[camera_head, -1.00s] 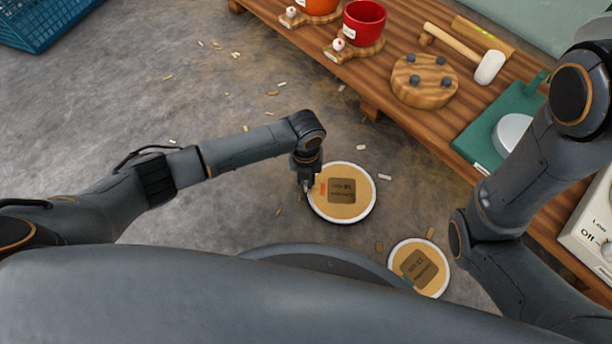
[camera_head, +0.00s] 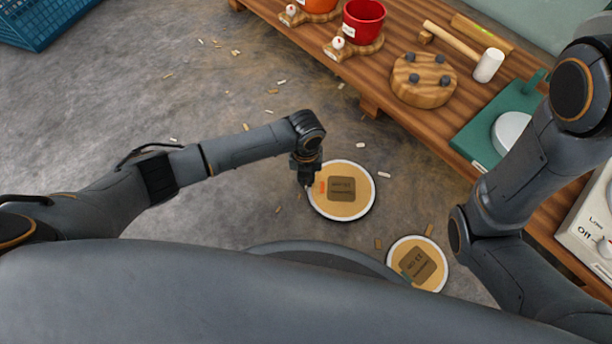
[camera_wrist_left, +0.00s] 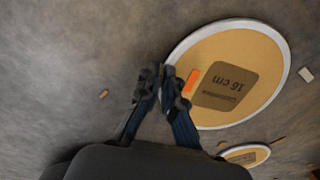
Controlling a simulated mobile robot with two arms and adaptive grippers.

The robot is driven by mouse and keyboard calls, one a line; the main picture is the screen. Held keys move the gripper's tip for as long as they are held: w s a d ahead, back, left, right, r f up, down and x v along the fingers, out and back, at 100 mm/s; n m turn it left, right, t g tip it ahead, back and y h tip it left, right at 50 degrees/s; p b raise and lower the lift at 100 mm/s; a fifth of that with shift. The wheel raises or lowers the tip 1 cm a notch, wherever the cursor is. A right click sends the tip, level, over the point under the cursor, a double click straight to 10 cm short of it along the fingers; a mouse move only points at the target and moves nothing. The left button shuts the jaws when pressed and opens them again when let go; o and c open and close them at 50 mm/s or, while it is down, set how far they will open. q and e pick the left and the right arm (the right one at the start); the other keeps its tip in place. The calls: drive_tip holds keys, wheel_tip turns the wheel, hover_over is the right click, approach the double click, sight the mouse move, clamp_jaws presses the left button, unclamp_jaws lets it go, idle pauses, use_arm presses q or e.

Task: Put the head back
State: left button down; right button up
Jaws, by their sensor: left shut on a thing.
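A round tan drum head (camera_head: 354,205) with a white rim, a dark label and an orange mark is at the middle of the head view. My left gripper (camera_head: 307,184) is at its left edge. In the left wrist view the label of this head (camera_wrist_left: 262,65) reads 16 cm, and the fingers of my left gripper (camera_wrist_left: 163,85) are shut on its near rim. I cannot tell whether the head touches the floor. A smaller tan head (camera_head: 428,280) with a dark label and a teal mark is at lower right. My right gripper is out of view; only its arm shows.
A wooden bench (camera_head: 395,130) runs along the upper right. It bears a red pot (camera_head: 363,22), a round wooden block with pegs (camera_head: 422,92), a mallet (camera_head: 487,66) and a green board (camera_head: 478,130). Small chips litter the floor. A blue crate (camera_head: 40,32) is at upper left.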

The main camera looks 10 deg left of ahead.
use_arm(q)
drive_tip(key=shift+f, duration=0.2)
idle(0.3)
drive_tip(key=c, duration=1.4)
unclamp_jaws()
drive_tip(key=shift+c, duration=0.2)
wheel_tip(320, 180, up, 12)
